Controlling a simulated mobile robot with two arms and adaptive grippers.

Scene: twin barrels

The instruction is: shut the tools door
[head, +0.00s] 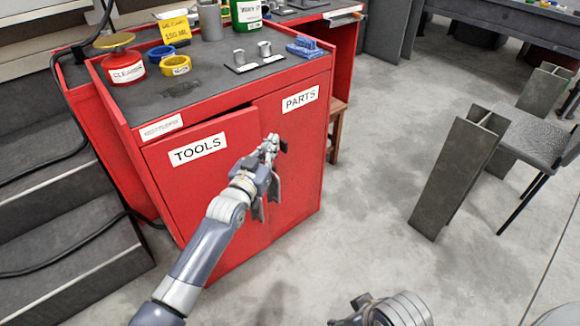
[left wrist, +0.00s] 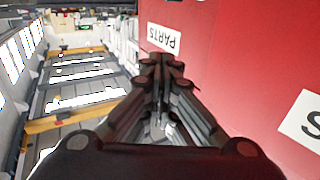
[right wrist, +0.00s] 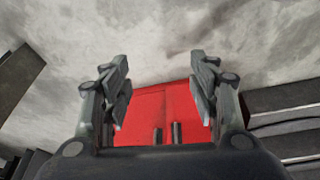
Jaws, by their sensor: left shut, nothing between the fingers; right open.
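The tools door (head: 215,195) is the left door of the red cabinet, with a white TOOLS label. Its top right corner stands slightly proud of the frame, with a thin dark gap above it, so it looks a little ajar. My left gripper (head: 271,146) is shut and empty in front of the doors, near the tools door's free edge; I cannot tell whether it touches. In the left wrist view its closed fingers (left wrist: 161,62) are beside the red door faces. My right gripper (right wrist: 160,82) is open and empty, with the cabinet (right wrist: 147,108) far beyond it.
The parts door (head: 297,165) is on the right and looks closed. Grey handles (head: 274,188) are partly hidden by my left gripper. Cans, tape rolls and blue clamps (head: 304,47) stand on top. Dark steps (head: 65,225) are at left; a steel beam (head: 455,170) stands right. The floor between is clear.

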